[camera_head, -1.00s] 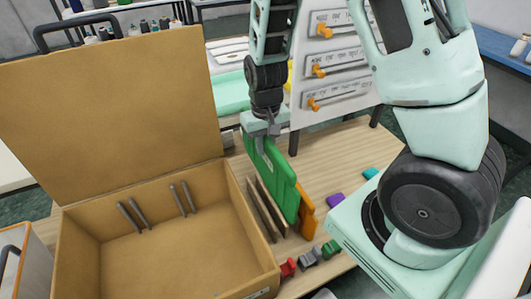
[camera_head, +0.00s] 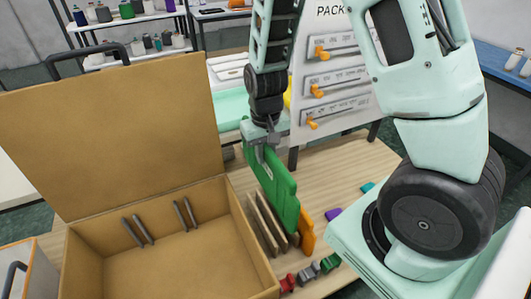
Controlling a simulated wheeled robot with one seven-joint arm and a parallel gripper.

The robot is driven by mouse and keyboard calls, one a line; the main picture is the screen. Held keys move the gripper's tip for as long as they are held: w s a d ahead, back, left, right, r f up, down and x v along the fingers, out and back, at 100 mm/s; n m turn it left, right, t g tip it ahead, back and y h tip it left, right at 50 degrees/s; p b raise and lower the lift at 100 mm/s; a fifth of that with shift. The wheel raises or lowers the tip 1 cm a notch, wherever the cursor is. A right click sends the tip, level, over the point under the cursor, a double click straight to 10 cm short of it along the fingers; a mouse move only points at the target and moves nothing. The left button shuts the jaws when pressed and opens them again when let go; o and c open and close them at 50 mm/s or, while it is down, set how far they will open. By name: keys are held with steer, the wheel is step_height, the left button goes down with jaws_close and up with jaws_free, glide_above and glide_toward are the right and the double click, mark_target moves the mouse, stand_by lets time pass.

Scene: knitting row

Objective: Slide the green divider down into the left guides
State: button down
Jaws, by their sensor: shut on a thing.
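The green divider (camera_head: 274,187) is a flat upright panel in the middle of the view. My gripper (camera_head: 262,145) is shut on its upper far edge, and the divider hangs from it, tilted. The divider is to the right of the open tan box (camera_head: 148,262), above the row of upright boards. Inside the box, on its far wall, are two pairs of dark guides: the left guides (camera_head: 138,231) and a right pair (camera_head: 185,214). The box's near wall and part of its floor are out of view.
Thin wooden boards (camera_head: 263,222) and an orange divider (camera_head: 307,232) stand right of the box. Small red and grey pieces (camera_head: 308,270) lie near the front. The box's raised lid (camera_head: 110,115) stands behind it. A white panel with orange sliders (camera_head: 335,75) stands behind.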

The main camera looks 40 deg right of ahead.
steer(key=shift+r+p, duration=2.55)
steer(key=shift+r, duration=0.6)
steer(key=shift+f, duration=0.15)
